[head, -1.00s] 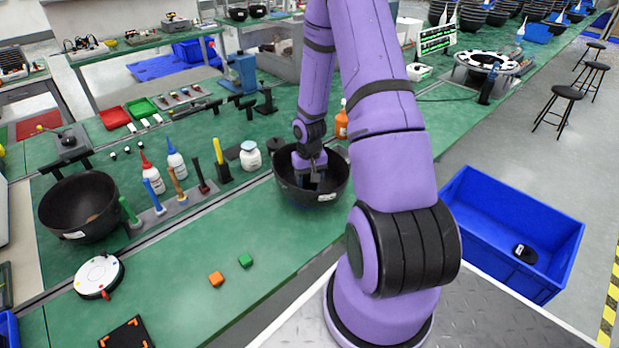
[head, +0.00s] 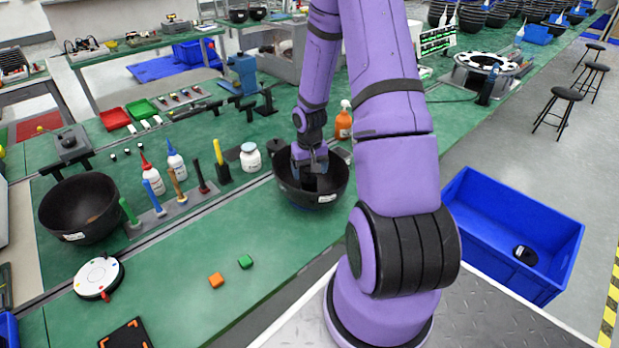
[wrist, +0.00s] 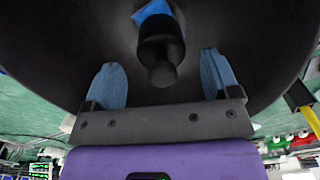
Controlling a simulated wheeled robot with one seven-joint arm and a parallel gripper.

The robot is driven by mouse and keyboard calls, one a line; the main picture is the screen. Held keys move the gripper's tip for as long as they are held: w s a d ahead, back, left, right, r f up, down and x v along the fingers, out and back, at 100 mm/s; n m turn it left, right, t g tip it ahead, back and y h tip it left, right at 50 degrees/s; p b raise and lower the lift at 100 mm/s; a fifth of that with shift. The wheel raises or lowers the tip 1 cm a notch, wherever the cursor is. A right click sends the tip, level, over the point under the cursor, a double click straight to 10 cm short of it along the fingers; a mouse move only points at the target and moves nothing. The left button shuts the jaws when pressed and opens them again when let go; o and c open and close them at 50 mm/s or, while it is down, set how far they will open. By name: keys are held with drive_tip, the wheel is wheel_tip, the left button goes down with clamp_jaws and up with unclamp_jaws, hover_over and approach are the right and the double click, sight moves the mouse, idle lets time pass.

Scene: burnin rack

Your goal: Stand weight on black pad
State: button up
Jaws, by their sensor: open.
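My gripper (head: 313,178) is inside the near black bowl (head: 291,196) in the head view, with its jaws apart. In the wrist view my gripper (wrist: 162,78) has its two blue fingers on either side of a dark, round-bodied piece with a narrower knob end, probably the weight (wrist: 161,50). I cannot tell whether the fingers touch it. In the head view the bowl and arm hide this piece. A black square pad (head: 126,335) with orange corner marks lies at the bottom left, cut by the picture edge; nothing shows standing on its visible part.
Orange (head: 216,280) and green (head: 245,261) blocks lie on the green bench. A white round dial (head: 98,278) and a second black bowl (head: 80,208) are at left. Upright tools and bottles stand behind. A blue crate (head: 510,222) is at right. Bench between bowl and pad is mostly clear.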

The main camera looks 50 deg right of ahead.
sight(309, 170)
wheel_tip(309, 170, up, 8)
drive_tip(key=shift+r, duration=0.1)
drive_tip(key=s+a+r+n+t+h, duration=0.1)
drive_tip(key=s+a+r, duration=0.1)
drive_tip(key=a+r, duration=0.6)
drive_tip(key=s+a+r+n+t+h, duration=0.15)
drive_tip(key=a+r, duration=0.35)
drive_tip(key=r, duration=0.8)
drive_tip(key=s+a+r+n+t+y, duration=0.1)
drive_tip(key=s+a+r, duration=0.4)
drive_tip(key=s, duration=0.3)
drive_tip(key=s+a+r+n+t+y, duration=0.1)
drive_tip(key=s+a+r, duration=0.4)
drive_tip(key=s, duration=0.2)
drive_tip(key=shift+s+n+t, duration=0.35)
drive_tip(key=shift+y, duration=0.25)
